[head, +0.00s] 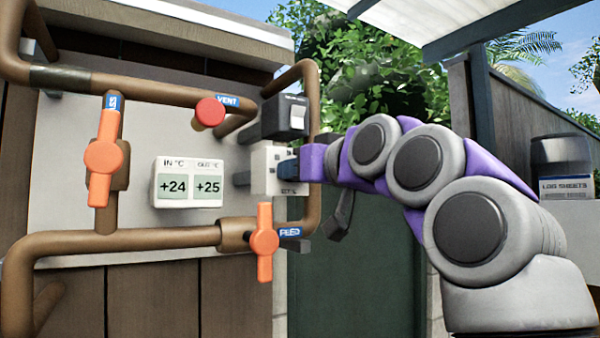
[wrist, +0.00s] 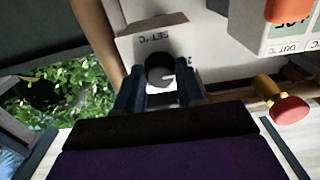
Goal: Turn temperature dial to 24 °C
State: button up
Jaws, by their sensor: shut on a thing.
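The black temperature dial (wrist: 158,68) sits on the light box labelled SET °C (wrist: 150,40), upside down in the wrist view. My gripper (wrist: 160,86) is shut on the dial, one dark finger on each side. A pale pointer mark shows on the dial, but I cannot tell its setting; most scale numbers are hidden. In the head view my gripper (head: 288,170) reaches in from the right and covers the dial on the set box (head: 262,172). The display (head: 188,183) reads IN +24 and OUT +25.
A grey switch box (head: 284,117) is just above the set box. The orange FEED valve handle (head: 264,242) is just below it. A red VENT knob (head: 210,112) and an orange valve handle (head: 103,157) are further left. Brown pipes (head: 312,100) surround the panel.

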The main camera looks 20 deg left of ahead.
dwell(0.6)
jog(key=o, duration=1)
jog(key=shift+w+a+f, duration=0.1)
jog(key=shift+w+a, duration=0.1)
jog(key=shift+s, duration=0.1)
jog(key=shift+d, duration=0.15)
jog(key=b+v, duration=0.5)
jog(key=v, duration=1.2)
jog(key=shift+s, duration=0.15)
